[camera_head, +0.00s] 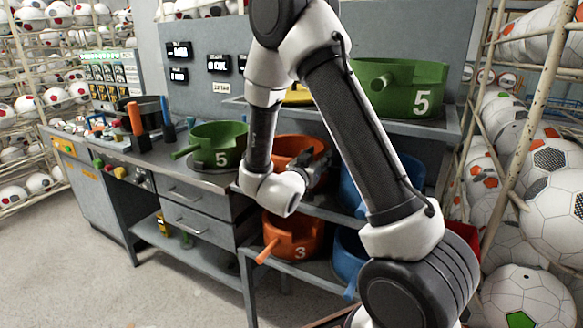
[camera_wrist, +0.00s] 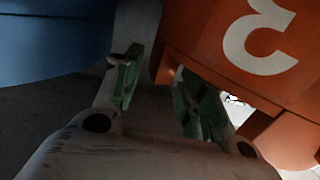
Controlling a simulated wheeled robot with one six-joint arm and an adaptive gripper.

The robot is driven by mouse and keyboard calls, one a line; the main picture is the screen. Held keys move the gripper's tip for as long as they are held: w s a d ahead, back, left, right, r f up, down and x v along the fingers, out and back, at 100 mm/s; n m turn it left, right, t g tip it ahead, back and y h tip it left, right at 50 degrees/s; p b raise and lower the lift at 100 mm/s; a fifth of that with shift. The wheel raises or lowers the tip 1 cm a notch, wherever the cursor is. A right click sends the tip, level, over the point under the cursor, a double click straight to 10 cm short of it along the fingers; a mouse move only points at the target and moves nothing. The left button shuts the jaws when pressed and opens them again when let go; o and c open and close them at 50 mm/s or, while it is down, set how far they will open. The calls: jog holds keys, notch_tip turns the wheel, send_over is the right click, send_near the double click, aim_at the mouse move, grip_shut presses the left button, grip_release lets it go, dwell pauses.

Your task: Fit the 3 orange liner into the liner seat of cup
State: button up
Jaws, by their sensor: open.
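One orange round part (camera_head: 297,146) stands on the middle shelf, partly hidden by my arm. A second orange part marked 3 (camera_head: 293,240), with a handle at its left, stands on the shelf below. I cannot tell for sure which is the liner, and the cup's liner seat is not clearly seen. My gripper (camera_head: 322,168) is at the right side of the upper orange part. In the wrist view my gripper (camera_wrist: 158,92) is open, and the orange surface with a white 3 (camera_wrist: 258,38) is close beside its right finger. Nothing shows held between the fingers.
Blue parts (camera_head: 350,190) stand right of the orange ones on both shelves; one fills the left of the wrist view (camera_wrist: 50,40). A green part marked 5 (camera_head: 215,146) is on the bench, another (camera_head: 405,88) on the top shelf. The shelf space around my gripper is tight.

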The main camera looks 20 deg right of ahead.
aim_at(324, 151)
jog(key=x, duration=0.5)
jog(key=shift+r, duration=0.1)
jog(key=shift+c, duration=0.2)
jog(key=shift+s, duration=0.1)
grip_shut()
